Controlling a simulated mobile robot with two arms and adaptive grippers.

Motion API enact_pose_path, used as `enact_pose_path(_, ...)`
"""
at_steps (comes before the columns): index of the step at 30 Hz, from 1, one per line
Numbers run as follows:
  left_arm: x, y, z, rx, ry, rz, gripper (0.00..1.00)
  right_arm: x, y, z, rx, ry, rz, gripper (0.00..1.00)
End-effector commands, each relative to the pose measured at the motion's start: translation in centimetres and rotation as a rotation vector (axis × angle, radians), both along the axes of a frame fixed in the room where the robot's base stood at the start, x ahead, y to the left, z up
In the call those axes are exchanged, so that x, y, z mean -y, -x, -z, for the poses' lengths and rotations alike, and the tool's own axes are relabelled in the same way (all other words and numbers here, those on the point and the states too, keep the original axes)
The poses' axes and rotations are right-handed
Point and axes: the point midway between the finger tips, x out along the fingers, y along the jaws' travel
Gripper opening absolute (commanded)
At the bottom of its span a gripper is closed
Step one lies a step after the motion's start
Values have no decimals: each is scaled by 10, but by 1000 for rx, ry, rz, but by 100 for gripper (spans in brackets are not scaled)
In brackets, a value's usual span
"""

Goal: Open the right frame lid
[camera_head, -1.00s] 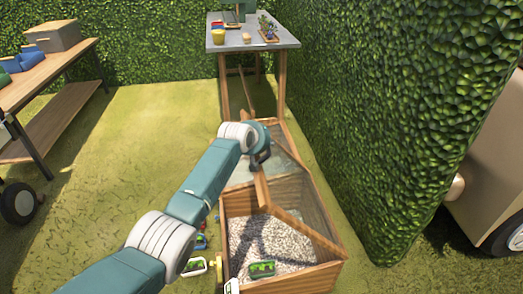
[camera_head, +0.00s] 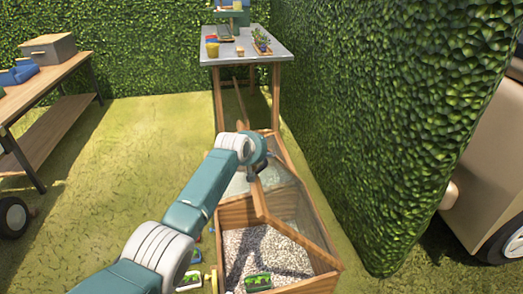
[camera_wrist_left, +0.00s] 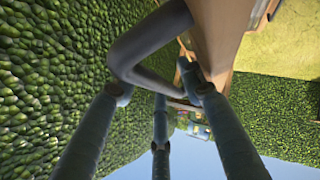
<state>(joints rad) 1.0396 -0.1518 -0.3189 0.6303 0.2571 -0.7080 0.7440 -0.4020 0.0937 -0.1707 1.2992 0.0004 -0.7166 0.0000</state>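The wooden cold frame (camera_head: 322,286) stands low in the centre, its near compartment showing pale gravel (camera_head: 255,245). A glass lid with a wooden rim (camera_head: 300,238) over the near compartment looks tilted up, its free edge reaching to my left gripper (camera_head: 257,168). In the left wrist view a dark bent handle (camera_wrist_left: 150,43) on a wooden rail (camera_wrist_left: 215,32) lies between the fingers of my left gripper (camera_wrist_left: 155,82). They appear closed around it, though the contact is partly hidden. My right gripper is not in view.
A tall hedge (camera_head: 385,110) runs close along the frame's right side. A grey-topped table (camera_head: 250,53) stands beyond the frame. Open grass (camera_head: 120,160) lies to the left, before a wooden bench (camera_head: 50,105).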

Motion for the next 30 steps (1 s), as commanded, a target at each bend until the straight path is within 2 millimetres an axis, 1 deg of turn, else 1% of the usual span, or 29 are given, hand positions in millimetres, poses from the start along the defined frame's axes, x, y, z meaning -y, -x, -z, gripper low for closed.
enact_pose_path(5, -2, 6, -5, 1, 1, 1, 39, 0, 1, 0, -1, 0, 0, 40)
enact_pose_path(8, -5, 13, -10, 1, 3, 1, 39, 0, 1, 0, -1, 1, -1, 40)
enact_pose_path(17, -17, 46, -33, 1, 1, -1, 39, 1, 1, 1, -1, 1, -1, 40)
enact_pose_path(24, -28, 74, -56, 2, 0, -1, 39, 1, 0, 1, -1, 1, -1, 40)
enact_pose_path(30, -33, 89, -66, 0, 1, -1, 39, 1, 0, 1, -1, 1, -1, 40)
